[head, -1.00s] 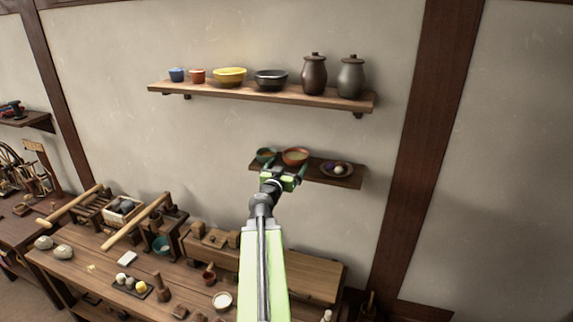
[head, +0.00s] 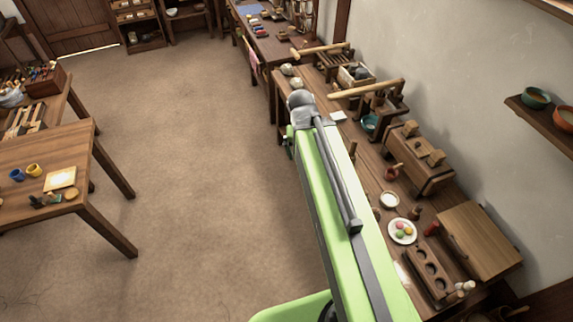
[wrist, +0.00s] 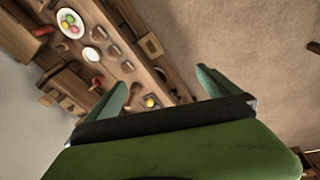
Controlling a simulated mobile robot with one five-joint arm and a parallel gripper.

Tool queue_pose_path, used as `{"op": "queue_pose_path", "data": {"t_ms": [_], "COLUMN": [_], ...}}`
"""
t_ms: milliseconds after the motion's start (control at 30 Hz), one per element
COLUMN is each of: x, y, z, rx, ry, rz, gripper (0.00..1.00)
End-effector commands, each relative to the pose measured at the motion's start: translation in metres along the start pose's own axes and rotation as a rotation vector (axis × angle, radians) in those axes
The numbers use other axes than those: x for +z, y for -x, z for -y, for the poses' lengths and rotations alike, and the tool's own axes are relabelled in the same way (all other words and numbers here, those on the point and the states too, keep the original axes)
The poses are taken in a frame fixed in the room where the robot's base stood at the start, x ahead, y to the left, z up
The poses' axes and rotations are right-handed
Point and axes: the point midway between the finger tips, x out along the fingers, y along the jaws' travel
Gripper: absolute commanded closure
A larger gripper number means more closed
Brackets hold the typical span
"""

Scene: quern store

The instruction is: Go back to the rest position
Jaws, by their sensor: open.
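My gripper (wrist: 162,86) shows in the wrist view with its two green fingers spread wide apart. Nothing is held between them; the long workbench (wrist: 172,78) and the floor show beyond. In the head view my green arm reaches up the picture, over the floor beside the left edge of the long workbench (head: 345,130). There the gripper is mostly hidden behind the arm's end.
A plate with several coloured balls (head: 402,231) lies on the workbench, near a wooden chest (head: 412,160) and a small white bowl (head: 389,200). A wall shelf (head: 540,122) holds bowls at the right. Another table (head: 50,150) stands left. Open floor (head: 190,180) lies between.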

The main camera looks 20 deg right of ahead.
Motion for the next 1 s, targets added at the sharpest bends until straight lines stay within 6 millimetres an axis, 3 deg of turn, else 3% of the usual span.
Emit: {"op": "queue_pose_path", "data": {"t_ms": [33,100,200,467,567,667,867,1000], "x": [0.016,0.034,0.048,0.051,0.052,0.055,0.066,0.067], "y": [0.005,0.011,0.015,0.017,0.009,-0.017,-0.085,-0.092], "z": [0.035,0.068,0.089,0.093,0.094,0.097,0.107,0.108], "rx": [-0.054,-0.114,-0.163,-0.172,-0.172,-0.171,-0.171,-0.170], "ry": [0.093,0.192,0.269,0.284,0.283,0.282,0.281,0.280], "rz": [0.043,0.091,0.126,0.134,0.133,0.133,0.132,0.132], "gripper": [0.00,0.00,0.00,0.00,0.00,0.00,0.00,0.00]}}
